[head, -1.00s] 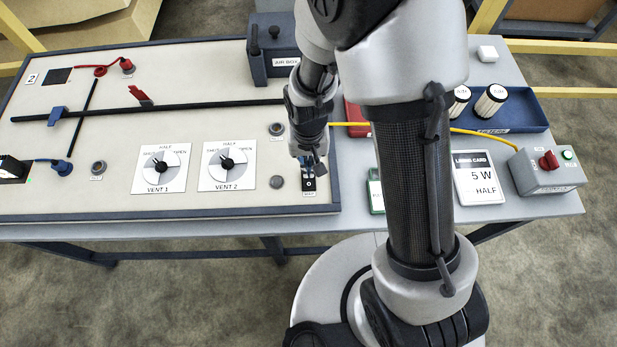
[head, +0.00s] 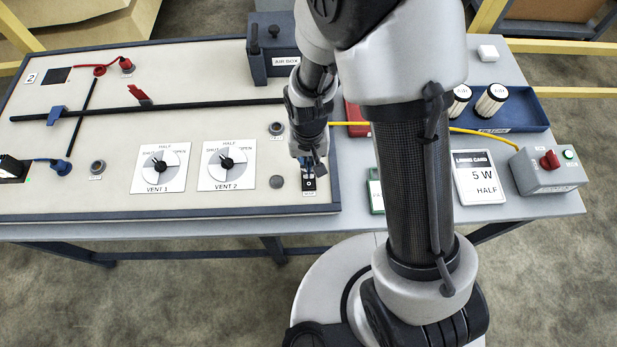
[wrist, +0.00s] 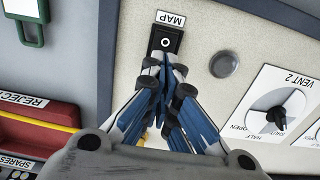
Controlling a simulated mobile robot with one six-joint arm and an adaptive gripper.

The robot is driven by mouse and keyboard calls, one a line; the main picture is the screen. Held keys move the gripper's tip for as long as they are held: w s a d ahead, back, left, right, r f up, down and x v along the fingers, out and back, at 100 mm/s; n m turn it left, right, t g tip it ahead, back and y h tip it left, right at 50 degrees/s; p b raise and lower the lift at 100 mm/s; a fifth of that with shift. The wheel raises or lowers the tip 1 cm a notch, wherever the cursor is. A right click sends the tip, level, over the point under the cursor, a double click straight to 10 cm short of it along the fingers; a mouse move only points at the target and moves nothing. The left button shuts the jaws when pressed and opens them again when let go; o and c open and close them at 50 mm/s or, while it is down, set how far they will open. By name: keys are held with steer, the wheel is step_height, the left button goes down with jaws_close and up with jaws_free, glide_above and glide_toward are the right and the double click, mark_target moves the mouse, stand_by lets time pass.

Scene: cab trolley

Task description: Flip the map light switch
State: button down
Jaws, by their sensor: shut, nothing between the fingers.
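The map light switch (head: 309,184) is a small black rocker with a white mark, at the lower right corner of the cream panel (head: 215,110). In the wrist view the switch (wrist: 166,40) sits beside a label reading MAP (wrist: 171,18). My gripper (head: 308,168) is at the switch, pointing down. In the wrist view its blue fingertips (wrist: 162,62) are together with nothing between them. They overlap the near end of the switch, and I cannot tell whether they touch it. That end of the switch is hidden behind the fingertips.
A round grey button (wrist: 224,64) and the Vent 2 dial (head: 227,164) are beside the switch. A green-framed tag (head: 376,196), a lamp card (head: 480,178) and a grey control box (head: 547,170) stand right of the panel. The air box (head: 273,46) is behind my arm.

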steer(key=shift+f+b, duration=0.8)
steer(key=shift+f, duration=0.3)
stand_by(0.3)
steer(key=shift+r, duration=0.1)
steer(key=shift+r+p, duration=2.85)
steer(key=shift+r, duration=0.65)
